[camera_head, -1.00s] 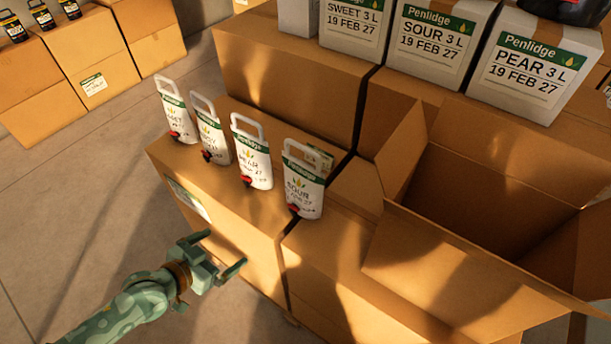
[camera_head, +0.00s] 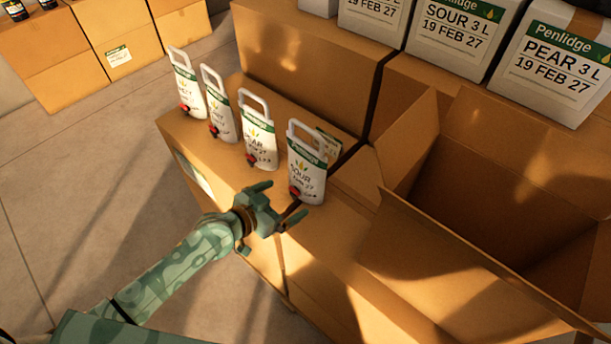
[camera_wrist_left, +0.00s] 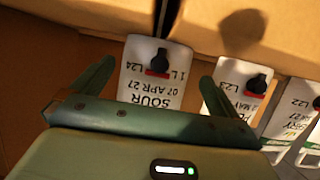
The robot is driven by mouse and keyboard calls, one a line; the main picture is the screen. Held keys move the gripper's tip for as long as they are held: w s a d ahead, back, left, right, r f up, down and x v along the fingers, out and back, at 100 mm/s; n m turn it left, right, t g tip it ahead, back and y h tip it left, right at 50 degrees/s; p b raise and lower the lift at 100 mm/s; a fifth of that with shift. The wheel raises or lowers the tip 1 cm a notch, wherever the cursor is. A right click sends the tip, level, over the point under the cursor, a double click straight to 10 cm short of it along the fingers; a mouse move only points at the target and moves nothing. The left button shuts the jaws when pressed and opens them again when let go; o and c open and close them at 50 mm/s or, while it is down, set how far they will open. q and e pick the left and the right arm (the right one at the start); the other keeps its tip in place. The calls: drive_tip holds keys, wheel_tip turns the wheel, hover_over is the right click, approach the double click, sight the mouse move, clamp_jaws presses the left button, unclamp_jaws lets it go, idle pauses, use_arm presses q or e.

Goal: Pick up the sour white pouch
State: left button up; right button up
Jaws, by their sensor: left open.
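The sour white pouch (camera_head: 306,175) stands upright on a cardboard box, the rightmost of a row of white pouches. It has a green band, a handle loop on top and a red-and-black tap low on its front. My left gripper (camera_head: 284,201) is open and empty just in front of and below it, apart from it in the head view. In the left wrist view the pouch (camera_wrist_left: 150,93) appears upside down between the open fingers (camera_wrist_left: 157,72), with its SOUR print readable. My right gripper is not in view.
A pear pouch (camera_head: 258,142) stands close to the left of the sour one, with other pouches (camera_head: 222,117) beyond. A large open carton (camera_head: 505,190) is on the right. Labelled boxes (camera_head: 455,42) stand at the back.

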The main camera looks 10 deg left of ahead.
sight(293, 195)
use_arm(q)
drive_tip(key=b+x, duration=0.1)
drive_tip(key=x, duration=0.3)
drive_tip(key=shift+w+d+f, duration=0.2)
drive_tip(key=shift+w+d, duration=0.05)
drive_tip(key=shift+a+r, duration=0.1)
drive_tip(key=c, duration=0.3)
clamp_jaws()
drive_tip(key=shift+s, duration=0.1)
idle(0.5)
